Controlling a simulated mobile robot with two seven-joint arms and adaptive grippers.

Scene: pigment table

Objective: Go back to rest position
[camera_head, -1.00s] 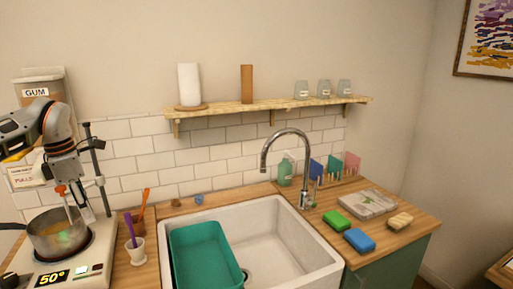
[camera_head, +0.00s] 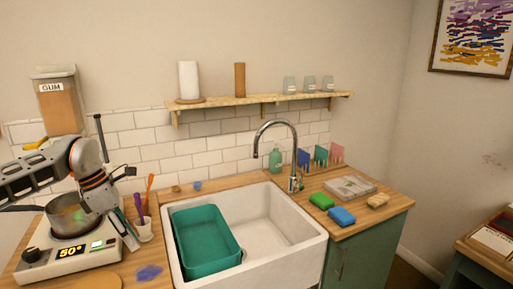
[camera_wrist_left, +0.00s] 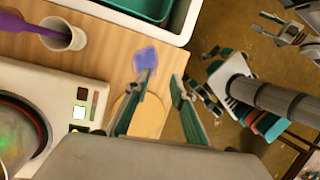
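My left gripper (camera_head: 131,240) hangs low over the counter, just right of the hot plate. In the left wrist view its two fingers (camera_wrist_left: 163,80) are apart with nothing between them. A blue-purple powder patch (camera_wrist_left: 147,57) lies on the wood beyond the fingertips, and it also shows in the head view (camera_head: 149,272). My right gripper (camera_wrist_left: 284,28) appears small at the upper right of the left wrist view, with its fingers seemingly apart and empty. It is out of the head view.
A pan (camera_head: 68,220) sits on the hot plate (camera_head: 62,261), which reads 50°. A white cup (camera_head: 144,231) with brushes stands close to the left gripper. A teal tub (camera_head: 207,240) is in the sink (camera_head: 289,239). A round wooden board (camera_wrist_left: 150,117) lies on the counter.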

